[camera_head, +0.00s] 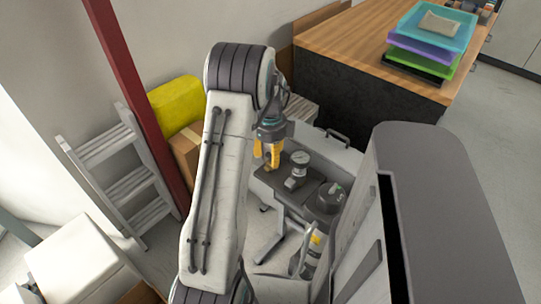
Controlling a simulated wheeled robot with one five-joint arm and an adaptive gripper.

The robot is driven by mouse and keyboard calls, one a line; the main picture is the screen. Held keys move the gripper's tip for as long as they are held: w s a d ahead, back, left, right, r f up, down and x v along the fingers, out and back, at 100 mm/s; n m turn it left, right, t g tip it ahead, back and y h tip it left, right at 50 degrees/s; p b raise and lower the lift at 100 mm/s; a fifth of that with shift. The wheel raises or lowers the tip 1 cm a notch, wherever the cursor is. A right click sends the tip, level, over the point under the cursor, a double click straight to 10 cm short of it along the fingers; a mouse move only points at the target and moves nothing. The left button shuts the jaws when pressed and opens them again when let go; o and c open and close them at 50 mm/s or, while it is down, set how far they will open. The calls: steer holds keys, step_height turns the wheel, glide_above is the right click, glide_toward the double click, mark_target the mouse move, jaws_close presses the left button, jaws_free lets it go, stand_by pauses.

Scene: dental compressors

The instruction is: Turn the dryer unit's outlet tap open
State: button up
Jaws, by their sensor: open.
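My gripper (267,158) points down in the middle of the head view, with yellow fingers at its end. It is open, at the left edge of a dark grey unit (305,190) that carries a round white-faced gauge (300,158) and a small pale fitting (291,184). A dark round cap (331,195) stands at the unit's right. I cannot tell for sure which part is the outlet tap; my gripper may cover it. Whether the fingers touch anything is not clear.
A large grey cabinet (440,190) stands close at the right. A red post (146,105), a ladder (125,175), a cardboard box (187,148) and a yellow bundle (178,105) are at the left. A wooden counter (345,45) with stacked trays (433,38) is behind. A yellow-marked cylinder (313,252) is below.

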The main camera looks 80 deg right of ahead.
steer(key=shift+o, duration=0.2)
steer(key=shift+f, duration=0.25)
jaws_close()
stand_by(0.3)
